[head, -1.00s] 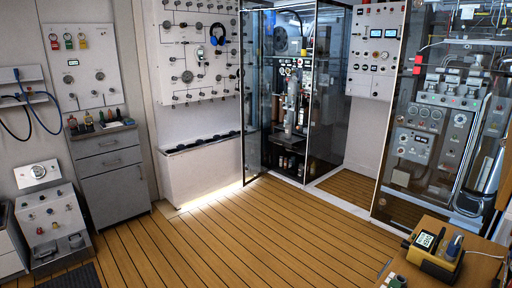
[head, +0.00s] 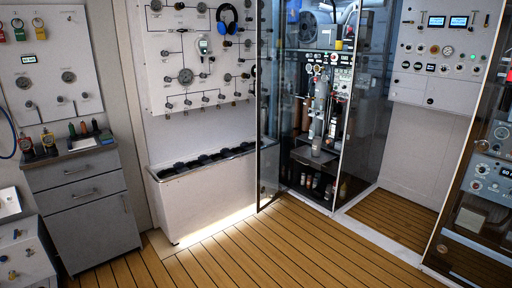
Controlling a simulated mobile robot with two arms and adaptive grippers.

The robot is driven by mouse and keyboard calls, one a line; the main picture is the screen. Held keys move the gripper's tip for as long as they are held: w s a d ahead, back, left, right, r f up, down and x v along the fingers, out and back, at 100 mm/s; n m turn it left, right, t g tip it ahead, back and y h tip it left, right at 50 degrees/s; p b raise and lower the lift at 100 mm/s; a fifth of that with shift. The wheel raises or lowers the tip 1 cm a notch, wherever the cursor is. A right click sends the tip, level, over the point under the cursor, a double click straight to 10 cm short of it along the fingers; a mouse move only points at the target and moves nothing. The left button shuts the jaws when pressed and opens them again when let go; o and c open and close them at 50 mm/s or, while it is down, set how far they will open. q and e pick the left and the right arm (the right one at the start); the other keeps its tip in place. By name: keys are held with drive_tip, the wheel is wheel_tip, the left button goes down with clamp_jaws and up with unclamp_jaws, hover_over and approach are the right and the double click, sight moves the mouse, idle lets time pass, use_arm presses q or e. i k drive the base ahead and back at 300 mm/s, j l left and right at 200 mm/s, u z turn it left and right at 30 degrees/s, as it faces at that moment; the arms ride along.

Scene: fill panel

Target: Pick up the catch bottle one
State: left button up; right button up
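I cannot tell which item is catch bottle one. Several small bottles (head: 309,182) stand on the floor of the glass-walled cabinet, too small to read. Taller cylinders (head: 319,127) hang above them below a gauge panel (head: 330,64). Several small dark upright items, perhaps bottles (head: 84,128), stand on top of the grey drawer cabinet (head: 80,190) at the left. Neither of my grippers is in view.
A white bench (head: 200,205) with a dark-filled trough runs below the wall panel (head: 160,60). A glass door (head: 269,120) stands at the cabinet's left front. Another glass-fronted cabinet (head: 480,190) is at the right. The plank floor (head: 300,255) in front is clear.

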sight(313, 127)
drive_tip(key=i, duration=1.85)
drive_tip(key=i+j+z, duration=0.1)
drive_tip(key=i, duration=0.8)
drive_tip(key=i+j, duration=0.1)
drive_tip(key=i, duration=0.85)
drive_tip(key=i+z, duration=0.1)
drive_tip(key=i, duration=0.8)
drive_tip(key=j, duration=0.1)
